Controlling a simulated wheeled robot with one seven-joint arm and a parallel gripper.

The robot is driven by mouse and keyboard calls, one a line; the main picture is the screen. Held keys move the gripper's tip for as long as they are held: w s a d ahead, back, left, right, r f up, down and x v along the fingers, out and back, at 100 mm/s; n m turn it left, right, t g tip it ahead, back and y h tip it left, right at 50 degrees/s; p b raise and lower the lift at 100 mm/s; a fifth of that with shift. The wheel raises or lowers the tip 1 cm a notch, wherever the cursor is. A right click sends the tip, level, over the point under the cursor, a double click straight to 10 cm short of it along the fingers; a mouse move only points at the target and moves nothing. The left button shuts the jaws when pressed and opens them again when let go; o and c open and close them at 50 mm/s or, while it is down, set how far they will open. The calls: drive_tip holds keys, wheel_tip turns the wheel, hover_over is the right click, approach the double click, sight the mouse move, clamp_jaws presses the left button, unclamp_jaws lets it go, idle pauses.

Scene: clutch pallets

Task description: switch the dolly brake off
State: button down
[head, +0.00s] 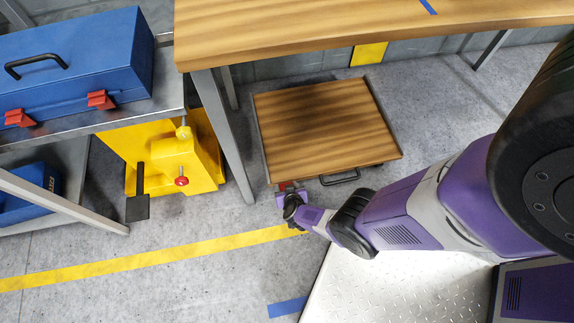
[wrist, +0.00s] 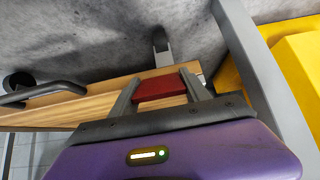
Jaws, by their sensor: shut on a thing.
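The dolly (head: 325,120) is a low wooden platform with a grey metal rim, standing on the floor partly under the workbench. A small red brake lever (head: 282,186) sits at its near left corner. My gripper (head: 287,190) is at that corner, with my arm reaching in from the right. In the wrist view my gripper (wrist: 161,86) has its two grey fingers on either side of the red brake lever (wrist: 160,88), shut on it. The lever's mount and its on or off position cannot be made out.
A dark handle (head: 340,178) is on the dolly's near edge, close to my gripper. A workbench leg (head: 224,135) stands just left of the dolly. Further left are a yellow machine (head: 190,165) and a blue toolbox (head: 80,60) on a metal cart. Floor in front is clear.

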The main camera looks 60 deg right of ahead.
drive_tip(key=shift+y+p, duration=0.3)
drive_tip(key=shift+p, duration=0.2)
idle(0.3)
drive_tip(key=c, duration=0.5)
unclamp_jaws()
drive_tip(key=shift+w, duration=0.1)
drive_tip(key=shift+r, duration=0.1)
drive_tip(key=shift+p+v, duration=3.6)
drive_tip(key=shift+v, duration=0.25)
